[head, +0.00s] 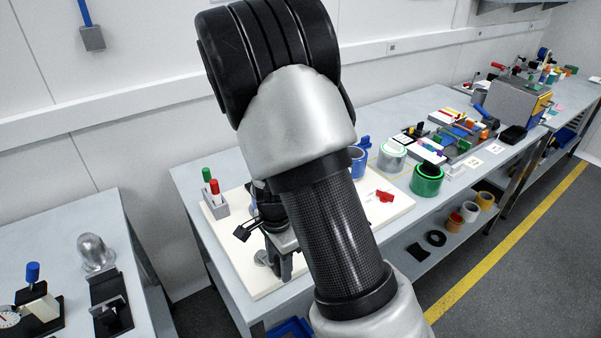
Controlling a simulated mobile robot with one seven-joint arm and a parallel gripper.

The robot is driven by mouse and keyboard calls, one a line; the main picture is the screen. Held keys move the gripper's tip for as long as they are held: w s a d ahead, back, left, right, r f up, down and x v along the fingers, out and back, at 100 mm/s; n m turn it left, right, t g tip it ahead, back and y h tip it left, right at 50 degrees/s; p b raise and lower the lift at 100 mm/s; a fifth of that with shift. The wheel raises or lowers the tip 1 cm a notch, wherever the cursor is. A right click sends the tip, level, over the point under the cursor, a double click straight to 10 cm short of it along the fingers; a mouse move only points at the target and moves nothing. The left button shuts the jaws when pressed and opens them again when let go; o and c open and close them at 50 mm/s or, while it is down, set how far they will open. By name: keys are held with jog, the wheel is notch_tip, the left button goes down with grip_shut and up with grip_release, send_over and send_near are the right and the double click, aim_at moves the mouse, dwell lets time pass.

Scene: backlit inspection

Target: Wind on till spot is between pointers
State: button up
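My arm crosses the middle of the view and covers much of the cream board (237,268) on the bench. Left of my arm, dark parts (242,233) and a grey stand (285,262) show over the board. I cannot tell whether any of these dark parts belong to my gripper; no fingertips can be made out. No spot and no pair of pointers can be made out. Any winding part is either hidden behind my arm or too small to tell.
A grey holder (216,208) with red- and green-capped pens stands on the board's left. A red piece (384,196) lies on its right. A second bench (60,215) is at left, across a gap.

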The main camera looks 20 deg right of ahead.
jog(key=shift+s, duration=0.1)
dwell(0.4)
notch_tip(320, 180, up, 5)
jog(key=p, duration=0.4)
jog(key=shift+r+p, duration=0.15)
jog(key=shift+p, duration=0.2)
jog(key=shift+r, duration=1.3)
jog(key=s+d+r+n+t, duration=0.1)
jog(key=s+r+n+t, duration=0.1)
jog(key=s+r+n, duration=0.3)
jog(key=s+d+r+n+t, duration=0.1)
jog(key=s+r+n, duration=0.4)
jog(key=r, duration=0.7)
jog(key=s+d+r+n+t, duration=0.1)
jog(key=s+r+n, duration=0.3)
jog(key=r, duration=0.5)
jog(key=shift+s+r+n+t, duration=0.15)
jog(key=shift+s+n+t, duration=0.25)
jog(key=shift+s+t, duration=0.4)
jog(key=shift+d, duration=0.1)
jog(key=shift+c, duration=0.4)
